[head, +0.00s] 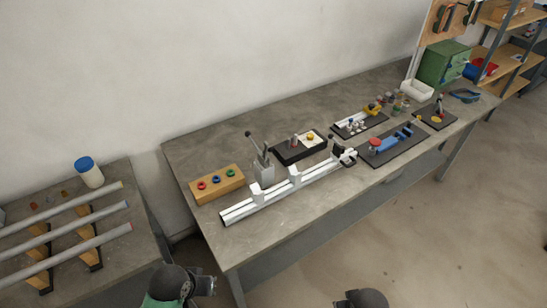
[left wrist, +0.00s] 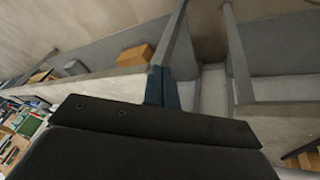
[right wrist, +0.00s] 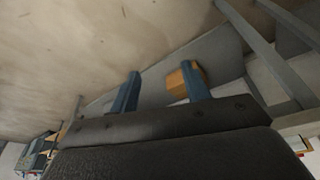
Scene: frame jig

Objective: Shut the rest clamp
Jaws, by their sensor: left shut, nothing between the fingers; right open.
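A long white rail (head: 282,191) with two white upright blocks lies along the front of the workbench in the head view. Behind its left half stands a grey block (head: 264,174) with a raised lever ending in a dark knob. A dark clamp-like part (head: 340,153) sits at the rail's right end. I cannot tell for sure which is the rest clamp, or its state. My left gripper (left wrist: 162,88) is shut and empty; in the head view it is low, off the bench's front left corner. My right gripper (right wrist: 160,88) is open and empty, apart from the bench.
A wooden block with coloured rings (head: 217,184) is left of the lever. A black tray (head: 300,148) and a dark mat with a blue tool (head: 392,146) lie farther right. A side table (head: 110,262) with several pipes stands left. Floor in front is clear.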

